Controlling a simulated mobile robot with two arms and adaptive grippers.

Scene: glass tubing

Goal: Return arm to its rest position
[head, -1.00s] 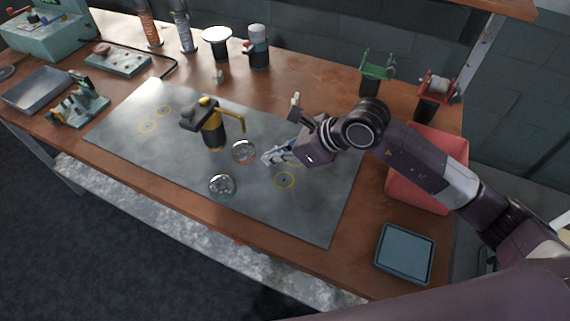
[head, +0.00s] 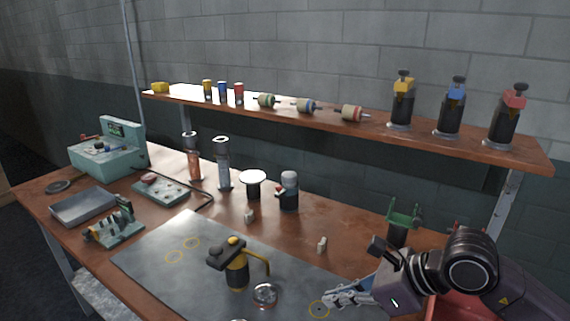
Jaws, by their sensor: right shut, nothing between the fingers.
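My right gripper (head: 338,297) shows at the lower right, its fingers pointing left. My left gripper is not in view.
A black and yellow burner (head: 237,272) stands on the mat. A green stand (head: 402,222) is just behind the arm, and a red tray (head: 455,306) is partly hidden under it. A shelf (head: 330,126) with bottles and rollers spans the back. A small cork (head: 322,244) lies on the bench.

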